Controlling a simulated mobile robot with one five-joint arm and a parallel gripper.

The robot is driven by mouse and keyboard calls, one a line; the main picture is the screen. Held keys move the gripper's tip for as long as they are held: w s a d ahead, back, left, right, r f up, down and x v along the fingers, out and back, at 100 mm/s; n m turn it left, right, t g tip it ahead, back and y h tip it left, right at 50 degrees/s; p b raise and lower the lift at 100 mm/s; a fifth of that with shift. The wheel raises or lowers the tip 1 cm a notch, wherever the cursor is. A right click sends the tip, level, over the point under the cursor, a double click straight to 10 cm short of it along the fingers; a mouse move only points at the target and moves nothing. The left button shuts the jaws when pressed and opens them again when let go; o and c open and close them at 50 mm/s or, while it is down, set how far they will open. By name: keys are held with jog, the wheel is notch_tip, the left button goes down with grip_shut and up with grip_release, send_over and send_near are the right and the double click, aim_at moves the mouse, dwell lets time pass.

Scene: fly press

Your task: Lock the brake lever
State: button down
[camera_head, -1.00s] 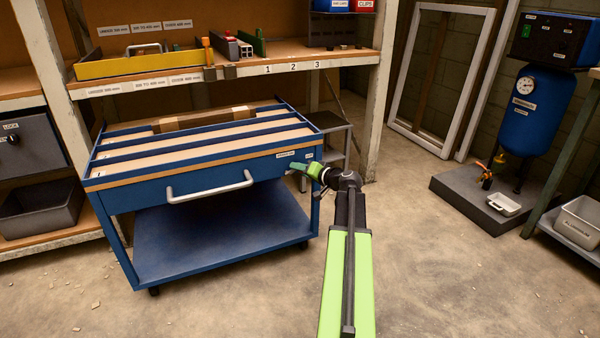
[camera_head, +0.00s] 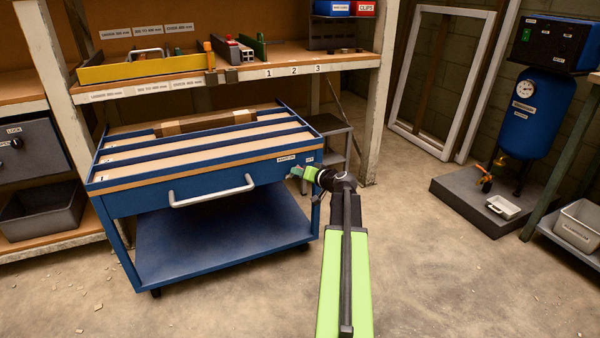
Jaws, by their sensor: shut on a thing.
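The blue cart (camera_head: 150,200) stands in front of the shelving, with a white bar handle on its front. Small labels (camera_head: 287,158) that seem to read brake on and off sit at the right end of the front panel. My gripper (camera_head: 296,171), with green fingers, is at that corner just below the labels. It is shut on the brake lever, which is mostly hidden by the fingers, so its exact angle cannot be told.
The cart's top has long slots and a wooden block (camera_head: 210,121). Shelving (camera_head: 235,77) with a yellow tray (camera_head: 135,68) stands behind. A small step stool (camera_head: 335,135) is behind the cart's right side. A blue tank (camera_head: 535,115) stands at right. The floor in between is clear.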

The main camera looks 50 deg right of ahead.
jog(key=shift+w+a+r+n+g+h+p, duration=0.35)
jog(key=shift+a+n+h, duration=0.3)
jog(key=shift+n, duration=0.4)
jog(key=shift+w+a+r+n+g+h+p, duration=0.1)
jog(key=shift+a+r+n+g+h+p, duration=0.25)
jog(key=shift+n+h, duration=0.6)
jog(key=shift+w+a+r+n+g+h+p, duration=0.25)
jog(key=shift+a+n+h+p, duration=0.3)
jog(key=shift+n, duration=0.65)
jog(key=shift+a, duration=0.15)
jog(key=c, duration=1.2)
grip_release()
